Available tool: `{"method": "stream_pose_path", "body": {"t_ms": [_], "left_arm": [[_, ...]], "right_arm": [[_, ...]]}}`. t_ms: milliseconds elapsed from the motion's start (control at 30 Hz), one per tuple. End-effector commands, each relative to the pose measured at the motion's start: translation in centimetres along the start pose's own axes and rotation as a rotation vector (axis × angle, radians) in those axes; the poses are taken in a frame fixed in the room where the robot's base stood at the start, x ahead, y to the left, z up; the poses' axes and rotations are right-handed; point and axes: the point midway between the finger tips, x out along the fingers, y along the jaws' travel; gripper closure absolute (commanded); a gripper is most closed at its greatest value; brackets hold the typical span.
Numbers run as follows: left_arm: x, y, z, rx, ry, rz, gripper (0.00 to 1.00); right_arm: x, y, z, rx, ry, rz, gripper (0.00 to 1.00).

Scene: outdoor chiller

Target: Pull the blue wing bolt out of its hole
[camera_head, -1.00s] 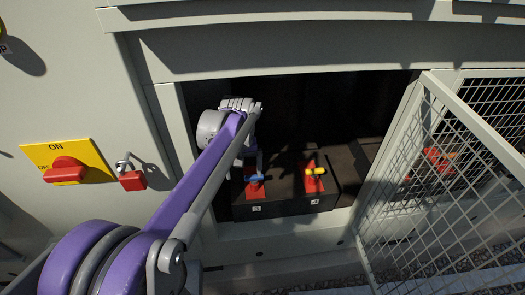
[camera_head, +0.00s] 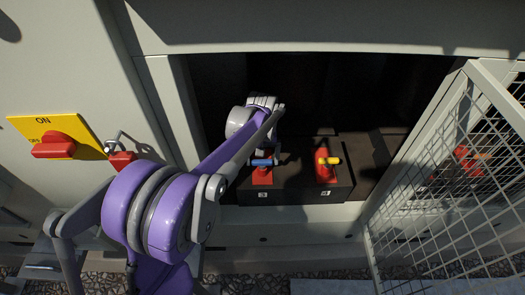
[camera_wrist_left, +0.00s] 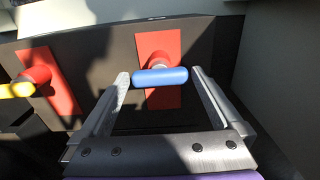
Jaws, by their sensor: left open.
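The blue wing bolt (camera_head: 262,162) stands in a red plate (camera_head: 262,178) on the dark block marked 3, inside the open compartment. In the left wrist view its blue bar (camera_wrist_left: 160,77) lies crosswise in front of the red plate (camera_wrist_left: 159,45). My left gripper (camera_wrist_left: 160,82) is open, with one fingertip near each end of the bar. I cannot tell whether the fingertips touch it. In the head view my left arm reaches in from the left and partly hides the gripper. The hole is hidden behind the bar. My right gripper is not in view.
A yellow wing bolt (camera_head: 328,160) stands on the block marked 4, to the right. An open mesh door (camera_head: 450,180) bounds the right side. A yellow ON/OFF plate (camera_head: 82,128) with a red switch and a red padlock (camera_head: 122,160) are left of the opening.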

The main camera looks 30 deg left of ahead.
Motion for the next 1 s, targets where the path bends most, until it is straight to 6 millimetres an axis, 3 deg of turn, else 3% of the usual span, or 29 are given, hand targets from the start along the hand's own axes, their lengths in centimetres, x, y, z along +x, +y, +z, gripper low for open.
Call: {"method": "stream_pose_path", "body": {"t_ms": [133, 433, 833, 867, 1000], "left_arm": [[1.03, 0.01, 0.01, 0.0, 0.0, 0.0, 0.0], [1.2, 0.0, 0.02, 0.0, 0.0, 0.0, 0.0], [1.18, 0.0, 0.01, 0.0, 0.0, 0.0, 0.7], [1.17, 0.0, 0.01, 0.0, 0.0, 0.0, 0.17], [1.17, 0.0, 0.01, 0.0, 0.001, 0.0, 0.42]], "right_arm": [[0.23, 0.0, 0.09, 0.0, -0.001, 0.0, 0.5], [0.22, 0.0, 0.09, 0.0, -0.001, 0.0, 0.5], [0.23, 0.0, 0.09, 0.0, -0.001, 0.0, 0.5], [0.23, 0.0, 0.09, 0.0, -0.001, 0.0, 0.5], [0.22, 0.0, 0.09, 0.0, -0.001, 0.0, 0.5]]}}
